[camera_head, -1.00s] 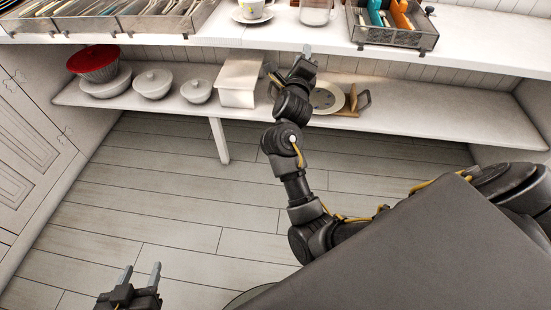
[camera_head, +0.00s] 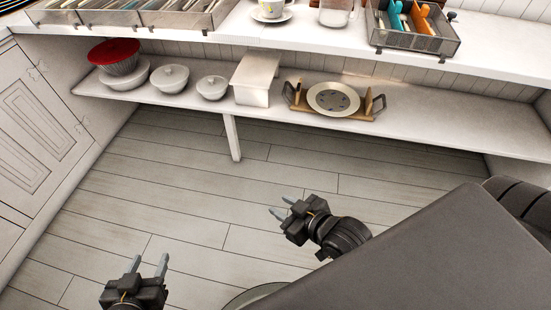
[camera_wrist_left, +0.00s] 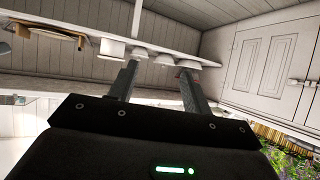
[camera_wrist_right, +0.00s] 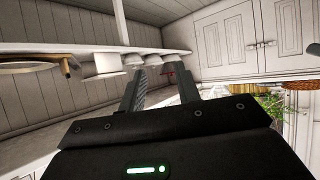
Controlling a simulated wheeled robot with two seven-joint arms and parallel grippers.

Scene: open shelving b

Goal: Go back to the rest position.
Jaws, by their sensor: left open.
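My left gripper (camera_head: 149,268) is at the bottom left of the head view, over the floor, with its two fingers apart and nothing between them. The fingers also show apart in the left wrist view (camera_wrist_left: 157,82). My right gripper (camera_head: 279,206) is near the middle of the head view, in front of the shelving and over the floor. Its fingers are apart and empty, as the right wrist view (camera_wrist_right: 160,88) also shows. Neither gripper touches the shelving.
The upper shelf (camera_head: 300,38) carries a cup (camera_head: 271,9) and a cutlery basket (camera_head: 412,38). The floor is clear.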

